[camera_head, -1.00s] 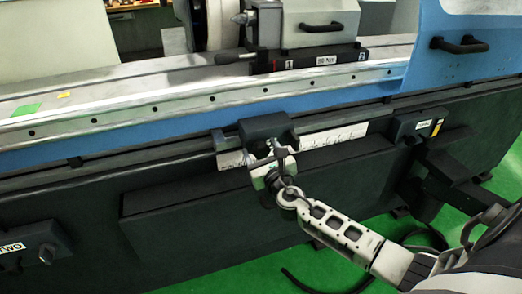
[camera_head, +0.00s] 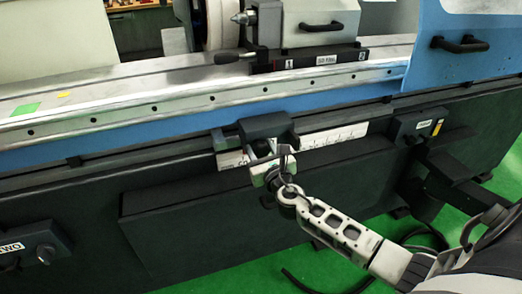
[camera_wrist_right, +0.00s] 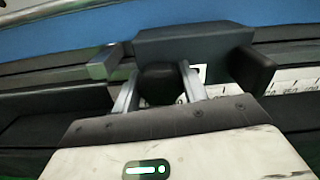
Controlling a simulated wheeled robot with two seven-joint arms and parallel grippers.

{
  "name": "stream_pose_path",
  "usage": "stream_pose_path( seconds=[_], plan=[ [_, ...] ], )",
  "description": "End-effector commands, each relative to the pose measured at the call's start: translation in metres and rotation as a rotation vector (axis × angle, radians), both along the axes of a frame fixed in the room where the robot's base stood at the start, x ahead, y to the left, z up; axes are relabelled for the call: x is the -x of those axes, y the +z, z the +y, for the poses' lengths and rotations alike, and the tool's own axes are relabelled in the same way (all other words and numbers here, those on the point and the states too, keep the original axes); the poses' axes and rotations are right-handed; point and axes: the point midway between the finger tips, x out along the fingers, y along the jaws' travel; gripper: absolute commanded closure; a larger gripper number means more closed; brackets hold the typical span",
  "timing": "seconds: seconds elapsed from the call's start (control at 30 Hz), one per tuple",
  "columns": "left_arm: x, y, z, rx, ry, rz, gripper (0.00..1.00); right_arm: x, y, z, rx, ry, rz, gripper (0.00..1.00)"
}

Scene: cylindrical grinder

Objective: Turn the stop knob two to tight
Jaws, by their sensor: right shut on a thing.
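A black round knob (camera_head: 262,147) sits on the front of a dark stop block (camera_head: 264,126) on the machine's front rail. My right gripper (camera_head: 264,161) is at this knob, its jaws closed around it. In the right wrist view, the knob (camera_wrist_right: 159,84) sits between the two metal fingers of my gripper (camera_wrist_right: 158,92), under the block (camera_wrist_right: 190,43). The fingers partly hide the knob, and no label shows on it. My left gripper is not in view.
A white scale strip (camera_head: 335,137) runs right of the block. A black arm of the block (camera_wrist_right: 252,70) projects close right of my fingers. A labelled box (camera_head: 418,126) is at right. Another box (camera_head: 30,246) with its own knob is at lower left.

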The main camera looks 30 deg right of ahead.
Motion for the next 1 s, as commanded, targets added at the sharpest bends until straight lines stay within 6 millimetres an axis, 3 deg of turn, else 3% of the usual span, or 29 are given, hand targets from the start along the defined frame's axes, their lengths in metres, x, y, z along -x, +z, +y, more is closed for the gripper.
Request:
stream_pose_path(
  seconds=[1.0],
  plan=[
    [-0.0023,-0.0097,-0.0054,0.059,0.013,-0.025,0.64,0.0007,-0.0021,-0.0018,-0.9,0.001,-0.217,0.8]
  ],
)
